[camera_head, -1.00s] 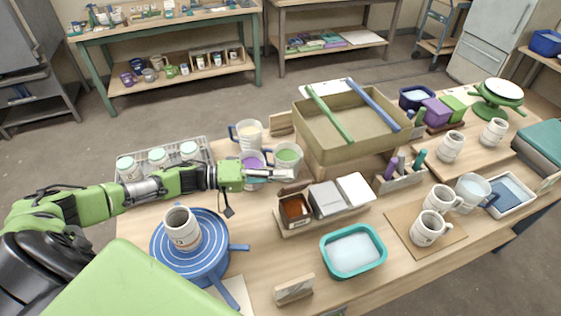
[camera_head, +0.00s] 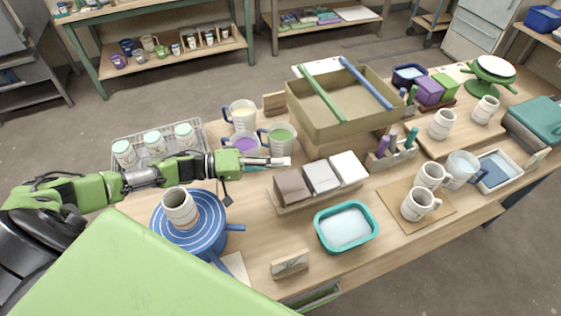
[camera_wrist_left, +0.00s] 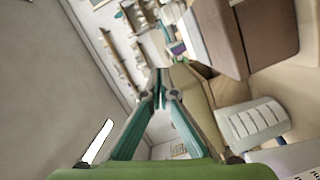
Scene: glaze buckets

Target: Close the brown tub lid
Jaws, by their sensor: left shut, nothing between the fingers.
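The brown tub (camera_head: 292,188) stands at the left end of a row of three small tubs on a wooden tray. Its brown lid lies flat over the top and looks closed. The grey tub (camera_head: 320,177) and the white tub (camera_head: 348,168) beside it also have their lids down. My left gripper (camera_head: 284,161) is shut and empty, just behind and above the brown tub's back edge. I cannot tell if it touches the lid. In the left wrist view its fingertips (camera_wrist_left: 160,86) are together, with nothing between them. My right gripper is not in view.
Cups of purple glaze (camera_head: 243,146) and green glaze (camera_head: 280,138) stand close to my left gripper. A large olive bin (camera_head: 340,124) stands behind the tubs. A teal tray (camera_head: 346,227) lies in front. A mug stands on a blue striped turntable (camera_head: 212,232) at left.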

